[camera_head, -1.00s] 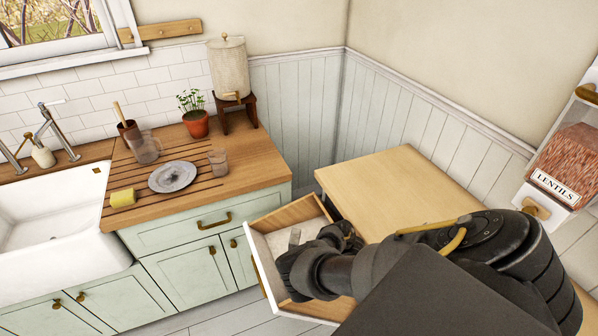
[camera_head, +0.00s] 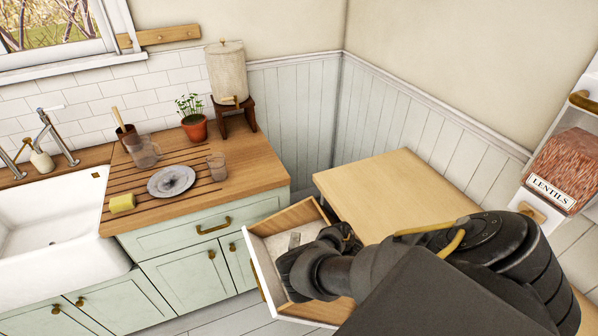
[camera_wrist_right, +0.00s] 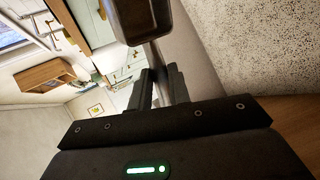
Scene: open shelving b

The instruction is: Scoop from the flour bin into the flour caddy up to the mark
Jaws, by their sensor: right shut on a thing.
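The flour bin (camera_head: 256,270) looks like an open pull-out drawer at the wooden-topped unit, with pale flour (camera_head: 280,241) inside. My right gripper (camera_head: 343,236) reaches over it from the right. In the right wrist view, the right gripper (camera_wrist_right: 160,92) is shut on the handle of a scoop (camera_wrist_right: 140,22), whose dark body shows at the top edge. Speckled pale flour (camera_wrist_right: 255,40) fills the right of that view. What the scoop holds cannot be seen. I cannot pick out the flour caddy or its mark. My left gripper is out of view.
The wooden top (camera_head: 385,185) is clear behind my arm. A lentils container (camera_head: 560,175) stands at the right edge. A counter (camera_head: 255,165) at left carries a plate (camera_head: 171,181), a glass (camera_head: 217,165), a potted plant (camera_head: 194,125) and a dispenser (camera_head: 227,75).

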